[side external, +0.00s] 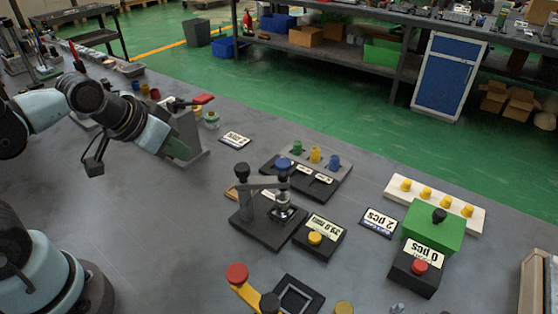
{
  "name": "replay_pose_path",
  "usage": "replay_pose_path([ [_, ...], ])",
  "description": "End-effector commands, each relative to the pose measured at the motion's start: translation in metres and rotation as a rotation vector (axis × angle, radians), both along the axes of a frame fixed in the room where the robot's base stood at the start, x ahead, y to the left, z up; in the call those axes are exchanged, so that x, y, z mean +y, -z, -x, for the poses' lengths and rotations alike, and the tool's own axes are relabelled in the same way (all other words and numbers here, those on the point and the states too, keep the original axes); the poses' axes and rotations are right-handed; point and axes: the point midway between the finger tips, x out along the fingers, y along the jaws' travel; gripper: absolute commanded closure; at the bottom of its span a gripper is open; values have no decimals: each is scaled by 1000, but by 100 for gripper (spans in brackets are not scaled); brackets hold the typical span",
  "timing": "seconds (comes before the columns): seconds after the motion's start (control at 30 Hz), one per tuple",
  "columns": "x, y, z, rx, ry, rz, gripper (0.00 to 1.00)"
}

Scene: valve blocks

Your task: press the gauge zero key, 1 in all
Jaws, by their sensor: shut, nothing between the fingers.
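The gauge (262,215) has a black base, a grey post and arm, and a blue top knob. Its display box (325,228) stands against the right of the base and reads about 39.0 mm. A round yellow key (315,238) sits on that box, standing up from its face with nothing touching it. My gripper (180,152) is at the upper left, beside a grey bracket with a red lever, well away from the yellow key. It is shut and empty; its fingertips are small and hard to make out.
A black box with a red button (420,266) reads 0 pcs, next to a green block (433,226). A rack with several yellow pegs (425,194) is behind. A grey block with colored plugs (316,158) stands behind the gauge. A red-knobbed yellow lever (240,284) is in front.

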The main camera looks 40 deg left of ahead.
Motion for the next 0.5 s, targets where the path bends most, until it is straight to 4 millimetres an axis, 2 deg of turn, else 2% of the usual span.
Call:
replay_pose_path([
  [0.17, 0, -9, 0, 0, 0, 0, 100],
  [0.47, 0, -50, 0, 0, 0, 0, 100],
  [0.5, -5, -52, -3, -2, 8, 11, 100],
])
